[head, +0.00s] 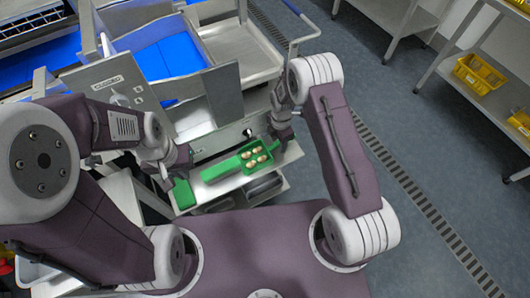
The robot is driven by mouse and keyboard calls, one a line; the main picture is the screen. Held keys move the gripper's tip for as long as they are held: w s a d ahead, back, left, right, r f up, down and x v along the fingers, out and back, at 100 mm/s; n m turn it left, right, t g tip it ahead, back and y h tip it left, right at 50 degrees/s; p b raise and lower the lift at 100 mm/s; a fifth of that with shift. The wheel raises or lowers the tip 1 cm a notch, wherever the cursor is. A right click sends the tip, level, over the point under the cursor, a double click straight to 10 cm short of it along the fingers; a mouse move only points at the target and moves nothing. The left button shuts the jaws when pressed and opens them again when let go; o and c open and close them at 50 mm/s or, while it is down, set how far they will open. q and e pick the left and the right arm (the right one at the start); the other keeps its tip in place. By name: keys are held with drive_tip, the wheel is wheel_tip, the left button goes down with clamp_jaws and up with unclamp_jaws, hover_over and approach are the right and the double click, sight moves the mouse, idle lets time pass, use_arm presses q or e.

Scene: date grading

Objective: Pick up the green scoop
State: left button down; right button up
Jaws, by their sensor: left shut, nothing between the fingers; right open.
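A green scoop (222,169) lies on the narrow metal shelf in front of me. Its boxy right end holds several pale round dates (257,154), and a flat part reaches left. A separate dark green piece (183,194) sits at the shelf's left end; I cannot tell what it is. My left gripper (168,180) is shut and empty, just above and left of that piece, apart from the scoop. My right gripper (275,146) is open at the right edge of the scoop's boxy end; I cannot tell whether it touches.
A grey metal machine panel (110,88) and a blue bin (172,56) stand behind the shelf. A steel tray (238,45) is at the back. A dark tray (265,186) lies under the shelf. Yellow baskets (478,73) sit on a rack at the far right. The floor on the right is clear.

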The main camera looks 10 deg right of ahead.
clamp_jaws()
